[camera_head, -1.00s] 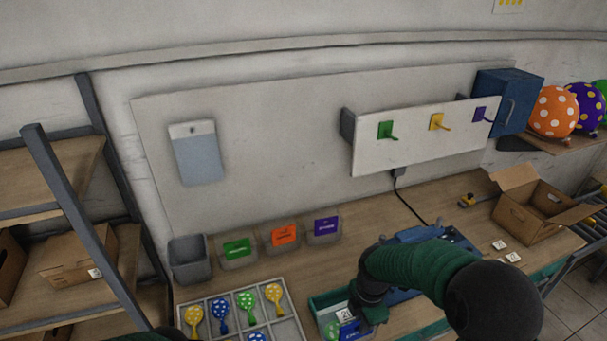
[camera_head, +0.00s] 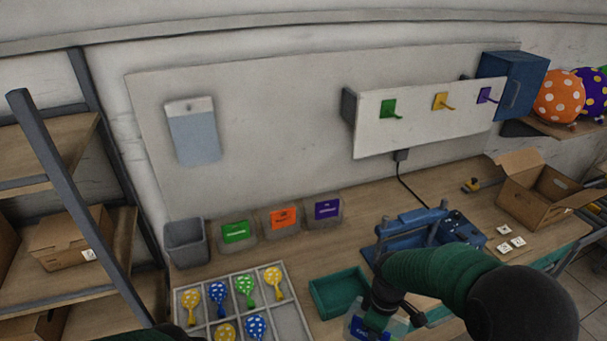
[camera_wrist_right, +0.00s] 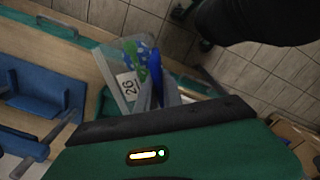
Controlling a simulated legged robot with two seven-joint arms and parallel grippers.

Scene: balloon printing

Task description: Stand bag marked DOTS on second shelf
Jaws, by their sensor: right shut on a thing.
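A small clear bag (camera_head: 360,328) with a blue label hangs in my right gripper (camera_head: 378,312) at the bottom of the head view. The right wrist view shows the bag (camera_wrist_right: 135,78) with a white number tag and blue and green contents. The word DOTS cannot be read. The gripper is shut on the bag, in front of the green tray (camera_head: 338,293); its fingertips are largely hidden. The shelf rack stands at the left, with an upper shelf (camera_head: 40,160) and a lower shelf (camera_head: 112,250). My left gripper is not seen.
A cardboard box (camera_head: 70,238) sits on the lower shelf, with bare board to its right. A divided tray (camera_head: 290,320) of balloons, a grey bin (camera_head: 186,243), labelled bins (camera_head: 282,220), a blue machine (camera_head: 425,235) and an open carton (camera_head: 540,195) stand on the workbench.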

